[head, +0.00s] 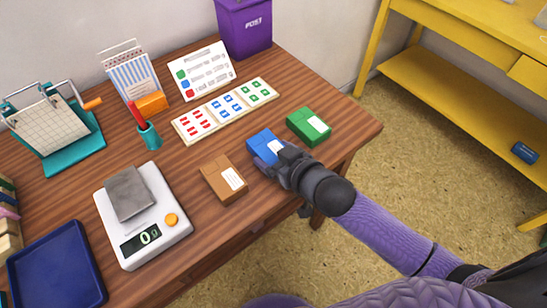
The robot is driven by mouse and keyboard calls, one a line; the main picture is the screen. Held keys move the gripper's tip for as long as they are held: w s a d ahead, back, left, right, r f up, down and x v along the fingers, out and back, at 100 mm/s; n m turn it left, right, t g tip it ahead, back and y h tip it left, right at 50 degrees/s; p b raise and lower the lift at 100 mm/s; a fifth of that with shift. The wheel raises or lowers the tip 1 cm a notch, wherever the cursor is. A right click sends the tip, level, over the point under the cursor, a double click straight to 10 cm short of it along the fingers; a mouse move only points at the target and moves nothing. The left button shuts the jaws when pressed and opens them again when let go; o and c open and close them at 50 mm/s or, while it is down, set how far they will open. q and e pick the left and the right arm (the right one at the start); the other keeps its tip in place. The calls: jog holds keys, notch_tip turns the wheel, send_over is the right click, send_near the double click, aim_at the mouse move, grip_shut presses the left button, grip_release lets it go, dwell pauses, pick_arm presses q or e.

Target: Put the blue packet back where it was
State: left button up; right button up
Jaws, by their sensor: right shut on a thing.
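The blue packet (262,144) with a white label lies on the wooden table, between a brown packet (217,184) on its left and a green packet (306,128) on its right. My right gripper (270,158) is at the near side of the blue packet, shut on it. The gripper and wrist hide part of the packet, so I cannot tell whether it touches the table. My left gripper is not in view.
A white scale (183,228) reading 0 g holds a grey slab (129,193). An empty blue tray (90,275) is at the left front.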

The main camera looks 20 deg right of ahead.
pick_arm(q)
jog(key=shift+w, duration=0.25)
pick_arm(e)
jog(key=o, duration=1)
jog(key=shift+f, duration=0.1)
jog(key=shift+o, duration=0.8)
jog(key=shift+r, duration=0.25)
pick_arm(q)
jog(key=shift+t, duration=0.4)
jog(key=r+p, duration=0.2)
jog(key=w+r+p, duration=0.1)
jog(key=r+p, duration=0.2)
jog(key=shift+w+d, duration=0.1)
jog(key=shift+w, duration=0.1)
pick_arm(e)
jog(key=v, duration=1.2)
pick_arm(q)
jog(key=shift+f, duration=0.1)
pick_arm(e)
jog(key=shift+f, duration=0.15)
